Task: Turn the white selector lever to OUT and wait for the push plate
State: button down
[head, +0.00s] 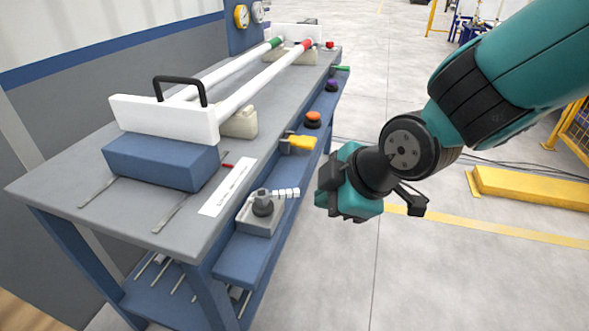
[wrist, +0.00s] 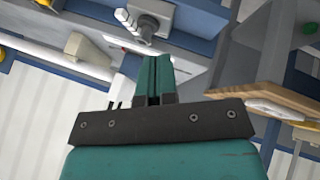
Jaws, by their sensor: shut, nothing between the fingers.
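The white selector lever (head: 287,193) sticks out to the right from a dark round knob (head: 262,204) on a grey box at the bench's front side. In the wrist view the lever (wrist: 130,20) shows near the top, beyond my fingers. My gripper (head: 326,190) is shut and empty, to the right of the lever and apart from it. In the wrist view the closed teal fingers (wrist: 154,68) point toward the knob. The white push plate (head: 165,119) with a black handle stands over a blue block (head: 160,160) at the pipes' near end. I cannot read the lever's label.
Two white pipes (head: 262,78) rest on supports along the grey bench (head: 60,185). A yellow handle (head: 301,142), an orange knob (head: 313,116) and a purple knob (head: 331,84) sit along the bench's front side.

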aim_at(294, 193)
jog(key=w+a+f+b, duration=0.1)
jog(key=w+a+f, duration=0.3)
jog(key=w+f, duration=0.3)
jog(key=shift+w+a+f, duration=0.35)
jog(key=shift+w+f, duration=0.05)
jog(key=shift+w, duration=0.3)
jog(key=shift+w+d, duration=0.2)
jog(key=shift+w, duration=0.7)
